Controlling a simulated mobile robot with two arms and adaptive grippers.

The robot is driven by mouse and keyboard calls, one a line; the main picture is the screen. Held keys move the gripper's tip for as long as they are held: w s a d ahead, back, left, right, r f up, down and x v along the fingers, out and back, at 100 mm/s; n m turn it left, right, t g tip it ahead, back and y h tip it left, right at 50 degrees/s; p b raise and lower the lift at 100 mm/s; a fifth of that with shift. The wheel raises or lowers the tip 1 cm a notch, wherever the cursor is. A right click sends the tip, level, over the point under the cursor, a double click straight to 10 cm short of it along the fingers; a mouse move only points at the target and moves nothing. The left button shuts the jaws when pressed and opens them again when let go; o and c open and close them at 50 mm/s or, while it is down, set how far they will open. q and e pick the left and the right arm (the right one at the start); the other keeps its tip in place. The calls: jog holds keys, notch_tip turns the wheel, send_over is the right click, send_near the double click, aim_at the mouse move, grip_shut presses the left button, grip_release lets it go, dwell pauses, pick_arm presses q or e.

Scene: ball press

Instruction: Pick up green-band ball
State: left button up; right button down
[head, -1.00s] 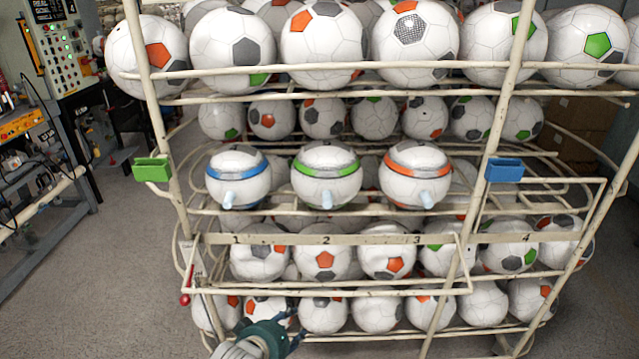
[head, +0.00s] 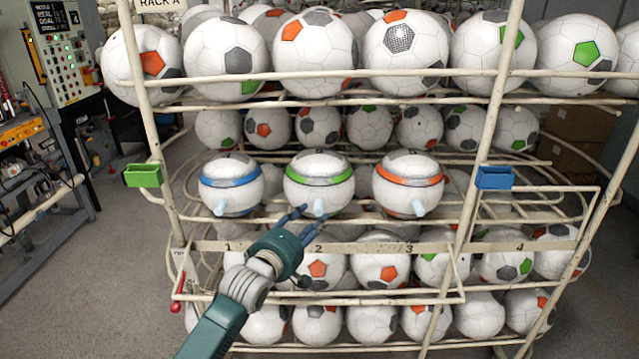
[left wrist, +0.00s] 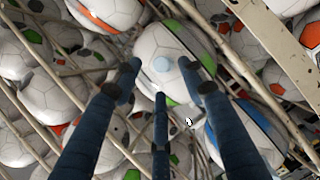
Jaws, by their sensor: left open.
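The green-band ball (head: 320,168) is white with a green stripe and a pale blue nozzle at its lower front. It sits in the middle of the rack's middle shelf, between the blue-band ball (head: 231,198) and the orange-band ball (head: 408,193). My left gripper (head: 316,213) is open and empty, just in front of and below the green-band ball, near its nozzle. In the left wrist view the green-band ball (left wrist: 160,43) lies beyond the spread fingers (left wrist: 160,80). Contact cannot be told. My right gripper is not in view.
The pale tube rack (head: 485,130) holds several plain soccer balls above and below. Its numbered rail (head: 362,247) runs below the banded balls. A green clip (head: 143,176) and a blue clip (head: 494,177) sit on its posts. Grey floor is clear at left.

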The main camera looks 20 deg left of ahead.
aim_at(316, 212)
pick_arm(q)
jog(key=shift+w, duration=0.6)
jog(key=w, duration=0.1)
jog(key=w+p, duration=0.1)
jog(key=w, duration=0.2)
jog(key=shift+w+d+f, duration=0.15)
jog(key=shift+f, duration=0.2)
grip_shut()
jog(key=shift+r, duration=0.2)
